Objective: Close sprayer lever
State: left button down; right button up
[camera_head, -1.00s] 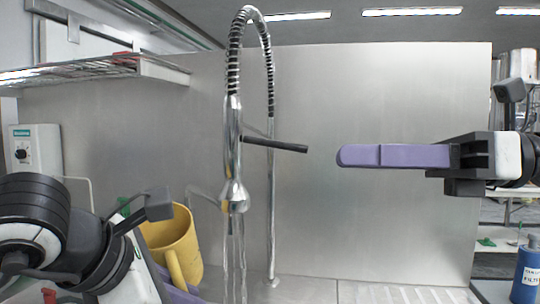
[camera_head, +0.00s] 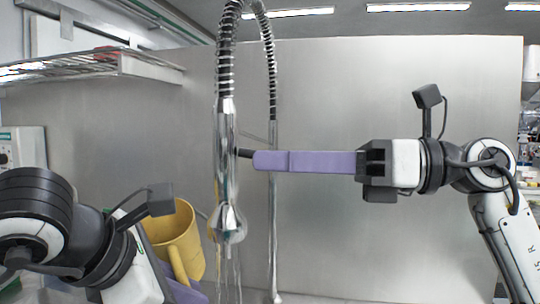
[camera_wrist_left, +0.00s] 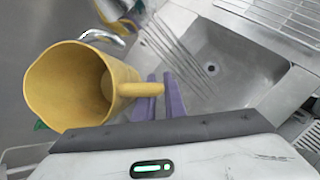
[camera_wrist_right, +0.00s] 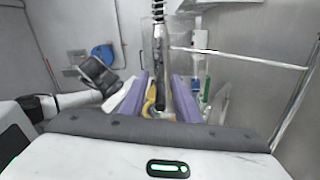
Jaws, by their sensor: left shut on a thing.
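The chrome sprayer (camera_head: 226,150) hangs upright, and thin streams of water fall from its head (camera_head: 229,222). Its black lever (camera_head: 244,153) sticks out to the right, its outer part hidden by my right gripper (camera_head: 258,161). The purple fingers point left at the sprayer, level with the lever. In the right wrist view my right gripper (camera_wrist_right: 160,85) has its fingers apart, with the sprayer (camera_wrist_right: 159,35) beyond the gap; I cannot tell whether they touch the lever. My left gripper (camera_wrist_left: 160,90) is shut on the handle of a yellow pitcher (camera_wrist_left: 75,85), also in the head view (camera_head: 172,240).
A steel sink (camera_wrist_left: 230,60) shows in the left wrist view. A thin chrome pipe (camera_head: 273,215) stands right of the sprayer, near the right gripper's fingers. A wire shelf (camera_head: 90,66) is on the left, and a flat metal panel (camera_head: 400,90) closes the back.

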pick_arm(q)
jog(key=shift+r, duration=0.15)
pick_arm(e)
jog(key=shift+w+a, duration=0.2)
jog(key=shift+a, duration=0.7)
jog(key=shift+c, duration=0.5)
grip_shut()
pick_arm(q)
jog(key=shift+r, duration=0.15)
pick_arm(e)
jog(key=shift+r, duration=0.1)
